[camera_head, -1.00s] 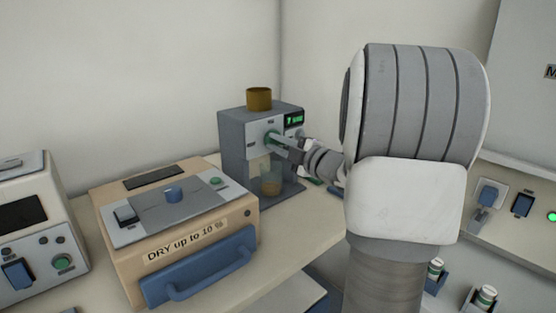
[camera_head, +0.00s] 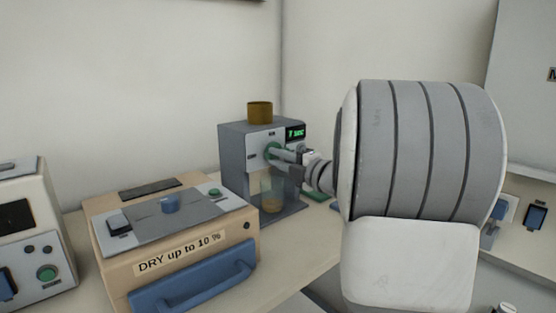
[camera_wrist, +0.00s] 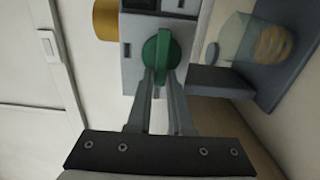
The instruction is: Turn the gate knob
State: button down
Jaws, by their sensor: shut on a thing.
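The gate knob (camera_wrist: 156,56) is a round green knob with a raised grip bar on the front of a grey machine (camera_head: 233,163). It also shows in the head view (camera_head: 271,151), partly covered by my fingers. My gripper (camera_wrist: 159,78) is shut on the knob's grip bar, with its two fingertips close together at the bar's lower end in the wrist view. A clear beaker (camera_head: 272,192) with brownish contents stands on the machine's base under the front panel. A brown cup-shaped hopper (camera_head: 259,112) sits on top.
A beige box (camera_head: 200,262) labelled "DRY up to 10 %" with a blue handle stands left of the machine. A white device (camera_head: 40,245) is at the far left. A green-lit display (camera_head: 296,132) is right of the knob. The bench between them is narrow.

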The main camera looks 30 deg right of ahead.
jog(key=c, duration=0.8)
grip_release()
jog(key=s+p, duration=0.1)
jog(key=s, duration=0.4)
jog(key=s+d+p, duration=0.1)
jog(key=s, duration=0.5)
jog(key=s+d+p, duration=0.1)
jog(key=s, duration=0.5)
jog(key=shift+s+d, duration=0.15)
jog(key=shift+d, duration=0.1)
